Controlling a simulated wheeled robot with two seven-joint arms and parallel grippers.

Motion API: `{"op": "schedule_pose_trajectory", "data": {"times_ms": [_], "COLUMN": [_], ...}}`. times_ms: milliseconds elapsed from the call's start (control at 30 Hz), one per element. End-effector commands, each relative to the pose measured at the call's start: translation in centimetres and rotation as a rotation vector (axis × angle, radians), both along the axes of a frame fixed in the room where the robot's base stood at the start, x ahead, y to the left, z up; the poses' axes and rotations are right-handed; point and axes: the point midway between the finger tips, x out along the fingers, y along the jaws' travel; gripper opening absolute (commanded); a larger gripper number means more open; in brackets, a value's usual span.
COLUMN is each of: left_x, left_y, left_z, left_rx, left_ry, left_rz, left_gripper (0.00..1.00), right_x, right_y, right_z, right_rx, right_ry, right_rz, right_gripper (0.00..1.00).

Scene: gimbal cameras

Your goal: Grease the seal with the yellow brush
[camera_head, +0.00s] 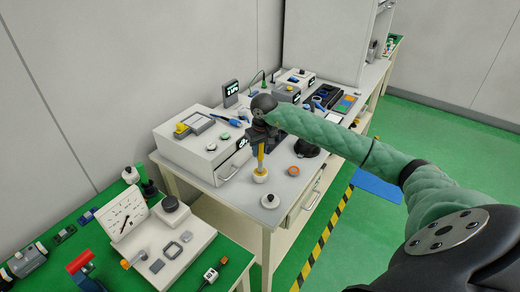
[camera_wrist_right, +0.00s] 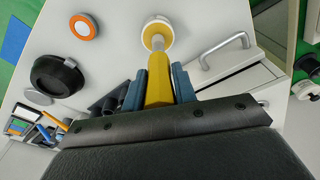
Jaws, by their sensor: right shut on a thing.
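My right gripper (camera_head: 260,143) is shut on the yellow brush (camera_head: 260,156), which points down toward the tabletop. In the wrist view the blue fingertips (camera_wrist_right: 158,88) grip both sides of the yellow handle (camera_wrist_right: 158,70). The brush's lower end is at a small white round cup (camera_head: 260,176), also in the wrist view (camera_wrist_right: 168,31); I cannot tell how deep it reaches. An orange ring with a pale centre (camera_head: 293,170), perhaps the seal, lies flat to the right of the cup; it also shows in the wrist view (camera_wrist_right: 83,27). My left gripper is out of view.
A white round part with a dark knob (camera_head: 270,201) lies near the table's front corner. A black round object (camera_head: 307,148) stands behind the ring. A white box with a display (camera_head: 205,150) stands left. The green bench (camera_head: 75,232) at lower left is cluttered.

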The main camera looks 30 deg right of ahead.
Motion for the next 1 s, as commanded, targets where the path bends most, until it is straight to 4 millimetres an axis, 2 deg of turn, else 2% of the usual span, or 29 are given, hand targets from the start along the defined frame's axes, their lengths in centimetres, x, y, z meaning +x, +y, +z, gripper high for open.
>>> {"op": "schedule_pose_trajectory", "data": {"times_ms": [1000], "left_x": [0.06], "left_y": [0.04], "left_z": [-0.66], "left_rx": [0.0], "left_ry": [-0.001], "left_rz": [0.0], "left_gripper": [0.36], "right_x": [-0.02], "right_y": [0.01], "right_z": [-0.69], "right_rx": [0.0], "right_ry": [0.001], "right_rz": [0.0], "right_gripper": [0.05]}}
